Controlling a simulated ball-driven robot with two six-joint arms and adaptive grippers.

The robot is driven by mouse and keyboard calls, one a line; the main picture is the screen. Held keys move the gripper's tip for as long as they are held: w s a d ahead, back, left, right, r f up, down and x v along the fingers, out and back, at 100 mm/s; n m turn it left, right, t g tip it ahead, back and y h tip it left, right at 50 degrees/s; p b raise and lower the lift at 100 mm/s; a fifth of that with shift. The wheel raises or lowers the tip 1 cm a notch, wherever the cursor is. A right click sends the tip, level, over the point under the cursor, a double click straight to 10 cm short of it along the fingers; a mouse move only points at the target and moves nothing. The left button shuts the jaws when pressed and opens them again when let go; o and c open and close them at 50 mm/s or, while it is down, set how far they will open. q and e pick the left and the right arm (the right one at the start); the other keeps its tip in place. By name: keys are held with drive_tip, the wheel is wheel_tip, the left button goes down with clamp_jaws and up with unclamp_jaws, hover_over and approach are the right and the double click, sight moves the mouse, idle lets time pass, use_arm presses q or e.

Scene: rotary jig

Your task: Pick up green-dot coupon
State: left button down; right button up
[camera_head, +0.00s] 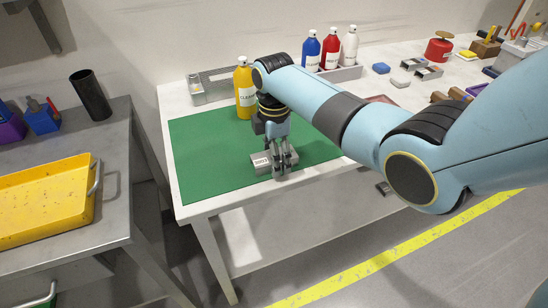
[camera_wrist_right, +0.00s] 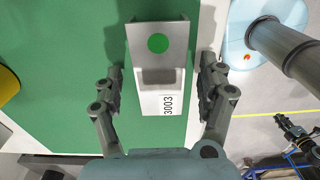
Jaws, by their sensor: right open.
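The green-dot coupon (camera_wrist_right: 160,65) is a grey metal block with a green dot on its far part and a white face marked 3003 nearer me. In the head view the coupon (camera_head: 260,163) lies on the green mat (camera_head: 205,160) close to its front edge, partly covered by my gripper. My right gripper (camera_wrist_right: 160,88) is open, with one finger on each side of the coupon and a gap visible on both sides. In the head view the right gripper (camera_head: 283,168) points down at the coupon. My left gripper is not in view.
A yellow cleaner bottle (camera_head: 244,92) stands just behind my right gripper. Blue (camera_head: 311,50), red (camera_head: 331,50) and white (camera_head: 349,47) bottles stand farther back. A yellow tray (camera_head: 45,205) sits on the left bench. The mat left of the coupon is clear.

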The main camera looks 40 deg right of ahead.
drive_tip(key=shift+f, duration=0.35)
drive_tip(key=c, duration=1.4)
drive_tip(key=shift+r, duration=0.15)
